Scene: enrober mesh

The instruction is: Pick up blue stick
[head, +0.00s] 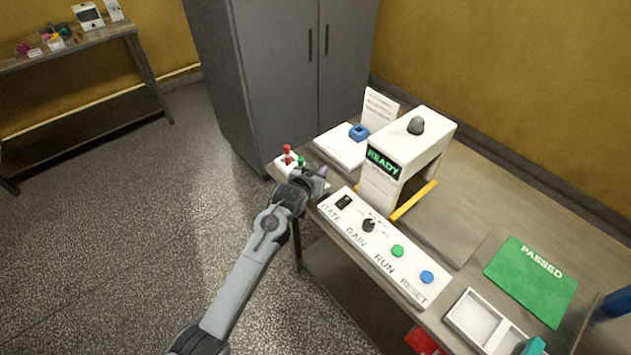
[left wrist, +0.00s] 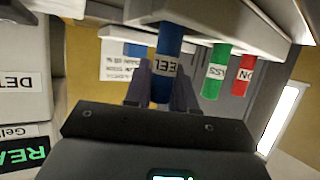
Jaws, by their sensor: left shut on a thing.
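A white rack (head: 285,168) at the table's back left corner holds a red stick (head: 287,154) and a green stick (head: 301,162). My left gripper (head: 318,176) is at the rack's right end and hides the blue stick in the head view. In the left wrist view, which looks upside down, the blue stick (left wrist: 169,45) stands between the fingers of my left gripper (left wrist: 161,88), which is shut on it. Its far end still meets the white rack (left wrist: 195,12). The green stick (left wrist: 215,70) and red stick (left wrist: 243,76) are beside it, apart from the fingers. My right gripper is out of view.
A white READY machine (head: 410,155) and a control panel (head: 375,245) with knob and buttons stand close to the gripper's right. A white base with a blue block (head: 358,132) is behind. A green PASSED mat (head: 530,280) and a white tray (head: 480,318) lie further right.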

